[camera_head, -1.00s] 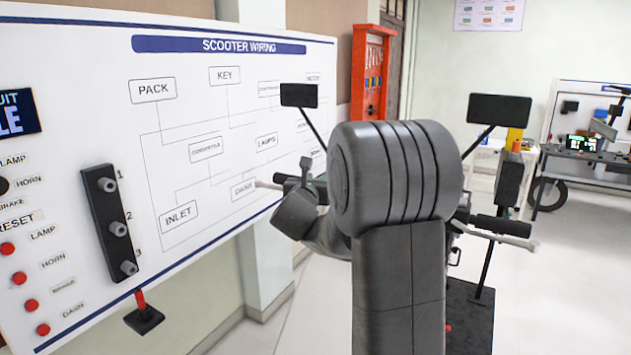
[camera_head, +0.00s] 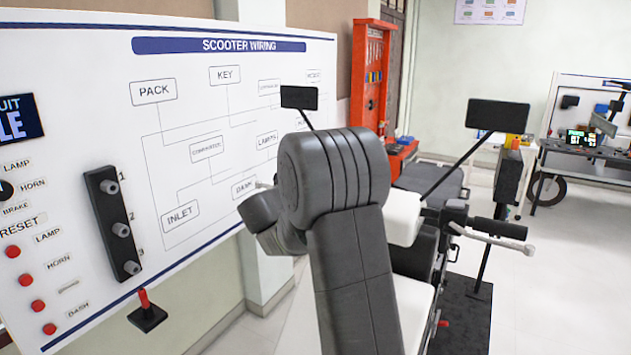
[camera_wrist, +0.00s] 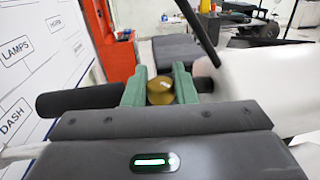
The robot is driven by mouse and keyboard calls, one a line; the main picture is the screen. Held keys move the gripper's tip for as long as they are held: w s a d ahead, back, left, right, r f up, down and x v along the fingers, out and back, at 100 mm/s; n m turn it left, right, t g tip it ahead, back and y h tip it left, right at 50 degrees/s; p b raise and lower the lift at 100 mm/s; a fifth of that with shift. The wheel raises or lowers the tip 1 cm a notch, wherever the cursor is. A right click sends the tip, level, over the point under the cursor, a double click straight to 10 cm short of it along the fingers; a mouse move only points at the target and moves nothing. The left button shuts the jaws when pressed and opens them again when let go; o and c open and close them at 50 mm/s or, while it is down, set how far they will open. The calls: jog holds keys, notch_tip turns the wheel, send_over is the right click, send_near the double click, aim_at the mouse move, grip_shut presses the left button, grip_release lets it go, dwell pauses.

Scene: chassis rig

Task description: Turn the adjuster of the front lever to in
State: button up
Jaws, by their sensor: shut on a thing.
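In the wrist view, the two green fingers of my gripper (camera_wrist: 160,82) are shut on a round brass-coloured knob (camera_wrist: 160,92), which looks like the adjuster. The black handlebar grip (camera_wrist: 75,100) runs out to the left behind the fingers. A pale lever (camera_wrist: 22,152) shows at the lower left, partly hidden by my gripper body. Any in or out marking on the knob is too small to read. In the head view my arm hides the gripper and the knob. The scooter's other lever (camera_head: 495,238) and black grip (camera_head: 500,228) show at the right.
The scooter wiring board (camera_head: 220,120) stands close on the left. Mirrors (camera_head: 299,97) and (camera_head: 498,114) rise on stalks by the handlebar. An orange tool cabinet (camera_head: 371,75) stands behind. Open floor (camera_head: 560,280) lies to the right.

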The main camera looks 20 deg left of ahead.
jog(key=shift+r, duration=0.1)
jog(key=o, duration=1)
jog(key=shift+c, duration=0.2)
jog(key=shift+s+a, duration=0.15)
jog(key=shift+s, duration=0.3)
jog(key=s+a+b, duration=0.2)
jog(key=s+b, duration=0.1)
jog(key=s, duration=0.9)
jog(key=shift+s+a+b, duration=0.15)
jog(key=shift+s+b, duration=0.2)
